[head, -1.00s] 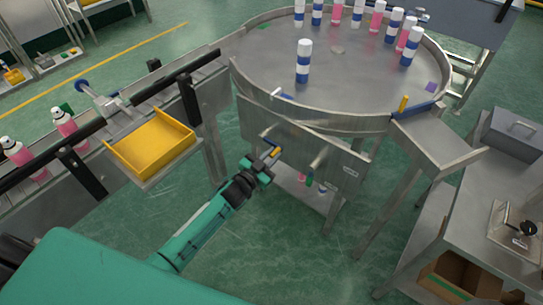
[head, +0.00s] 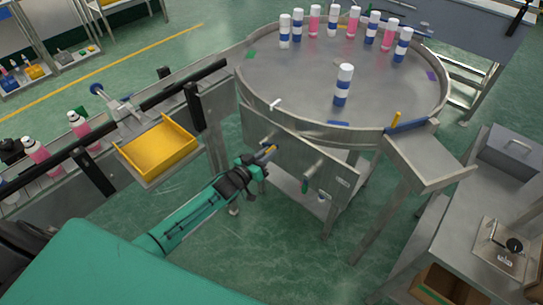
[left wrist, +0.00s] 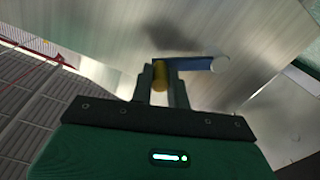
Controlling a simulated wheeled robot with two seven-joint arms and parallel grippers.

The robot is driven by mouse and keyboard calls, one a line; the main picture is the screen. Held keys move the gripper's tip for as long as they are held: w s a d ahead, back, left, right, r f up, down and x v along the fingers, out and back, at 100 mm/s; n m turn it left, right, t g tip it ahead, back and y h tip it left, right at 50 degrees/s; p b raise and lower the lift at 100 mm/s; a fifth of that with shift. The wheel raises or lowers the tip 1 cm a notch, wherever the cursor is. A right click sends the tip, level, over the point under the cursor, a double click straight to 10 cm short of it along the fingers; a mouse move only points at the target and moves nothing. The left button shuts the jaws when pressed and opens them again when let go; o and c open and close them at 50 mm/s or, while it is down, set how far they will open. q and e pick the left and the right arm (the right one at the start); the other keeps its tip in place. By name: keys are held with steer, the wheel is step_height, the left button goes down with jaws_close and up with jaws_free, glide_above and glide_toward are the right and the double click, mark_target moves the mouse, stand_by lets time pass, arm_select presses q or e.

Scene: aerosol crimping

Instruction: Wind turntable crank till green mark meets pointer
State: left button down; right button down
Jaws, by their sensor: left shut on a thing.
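The round metal turntable (head: 300,80) carries several bottles with blue-and-white or pink bodies. Its green mark (head: 250,54) lies near the left edge. A small white pointer-like piece (head: 275,103) sits at the front-left rim, apart from the green mark. The crank, on the front panel, has a blue arm (left wrist: 195,64) and a yellow handle (head: 270,149). My left gripper (head: 262,160) is shut on the yellow handle, which also shows between the fingers in the left wrist view (left wrist: 160,76). My right gripper is not in view.
A blue mark (head: 338,123) lies at the turntable's front and a purple one (head: 432,76) at its right. A metal knob (head: 312,169) sticks out of the panel right of the crank. A yellow tray (head: 158,150) hangs to the left. An outfeed chute (head: 428,160) stands at the right.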

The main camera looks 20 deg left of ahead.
arm_select(q)
steer(key=shift+w+a+r+n, duration=0.15)
steer(key=shift+r+n, duration=0.1)
steer(key=shift+r, duration=0.15)
steer(key=shift+w+a+r+n, duration=0.1)
steer(key=shift+a+r+n, duration=0.05)
steer(key=shift+r+n, duration=0.15)
steer(key=shift+w+a+r+n+b, duration=0.35)
steer(key=shift+a+n, duration=0.45)
steer(key=shift+n, duration=0.7)
steer(key=shift+w+a+r+n+b, duration=0.2)
steer(key=shift+a+r+n, duration=0.4)
steer(key=shift+n, duration=0.85)
steer(key=shift+w+a+r+n+b, duration=0.25)
steer(key=shift+a+n, duration=0.7)
steer(key=shift+n, duration=0.55)
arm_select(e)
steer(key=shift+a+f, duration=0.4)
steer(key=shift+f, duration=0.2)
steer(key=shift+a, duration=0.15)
arm_select(q)
steer(key=c, duration=1.3)
jaws_free()
steer(key=shift+c, duration=0.2)
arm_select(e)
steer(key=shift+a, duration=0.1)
arm_select(q)
steer(key=shift+s, duration=0.15)
